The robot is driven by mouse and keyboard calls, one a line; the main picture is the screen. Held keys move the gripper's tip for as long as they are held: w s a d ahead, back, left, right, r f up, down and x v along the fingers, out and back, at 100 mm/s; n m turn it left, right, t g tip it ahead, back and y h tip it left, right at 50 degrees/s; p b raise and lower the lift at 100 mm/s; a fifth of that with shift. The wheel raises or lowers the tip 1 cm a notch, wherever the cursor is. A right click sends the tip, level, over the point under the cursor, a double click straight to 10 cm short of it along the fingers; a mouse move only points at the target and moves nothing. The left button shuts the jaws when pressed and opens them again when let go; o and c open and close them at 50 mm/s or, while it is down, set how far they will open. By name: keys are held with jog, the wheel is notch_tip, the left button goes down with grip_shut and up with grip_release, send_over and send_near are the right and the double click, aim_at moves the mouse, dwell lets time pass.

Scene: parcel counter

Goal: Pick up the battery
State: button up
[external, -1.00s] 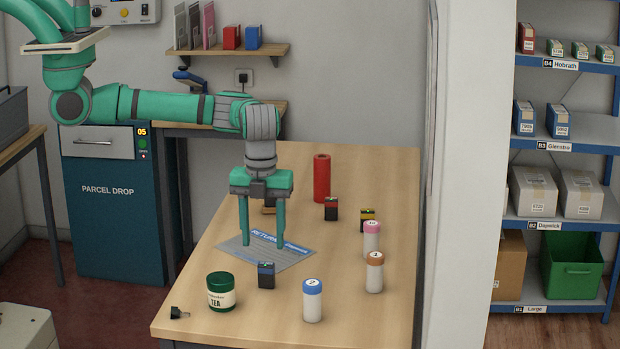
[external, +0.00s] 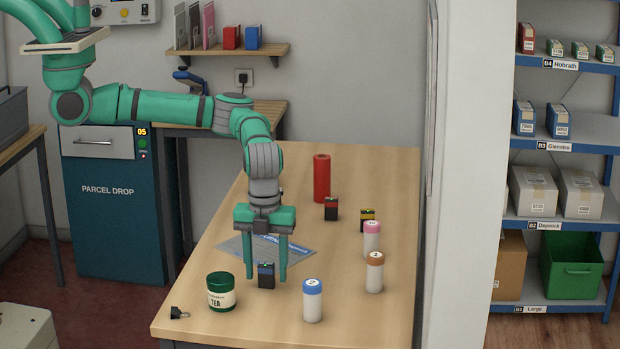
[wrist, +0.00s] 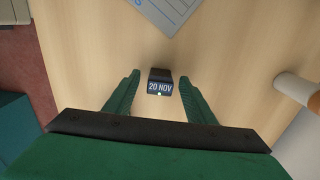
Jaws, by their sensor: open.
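A small dark block (external: 266,275) with a blue upper part stands near the front of the counter. Similar small dark blocks, one with red (external: 331,208) and one with yellow (external: 367,215), stand farther back. I cannot read the word battery on any of them. My gripper (external: 266,280) points down with its fingers open, one on either side of the blue-marked block. Whether they touch it is not clear, but the wrist view shows gaps.
A green tea tin (external: 221,292) is close on the left, a blue-capped bottle (external: 312,302) close on the right. Brown-capped (external: 375,273) and pink-capped (external: 372,240) bottles and a red cylinder (external: 321,178) stand farther off. A returns sheet (external: 240,249) lies behind the block.

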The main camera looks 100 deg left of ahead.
aim_at(266, 264)
jog(key=c, duration=1.2)
jog(key=shift+r, duration=0.2)
jog(key=shift+r, duration=0.2)
notch_tip(266, 264, up, 2)
jog(key=shift+r, duration=0.25)
jog(key=s+a+r, duration=0.1)
jog(key=s+r, duration=0.2)
jog(key=s, duration=0.1)
jog(key=s+a+r, duration=0.2)
jog(key=s+r, duration=0.1)
jog(key=s, duration=0.1)
jog(key=s+a+r, duration=0.2)
jog(key=s+r, duration=0.1)
jog(key=s, duration=0.2)
jog(key=shift+r, duration=0.4)
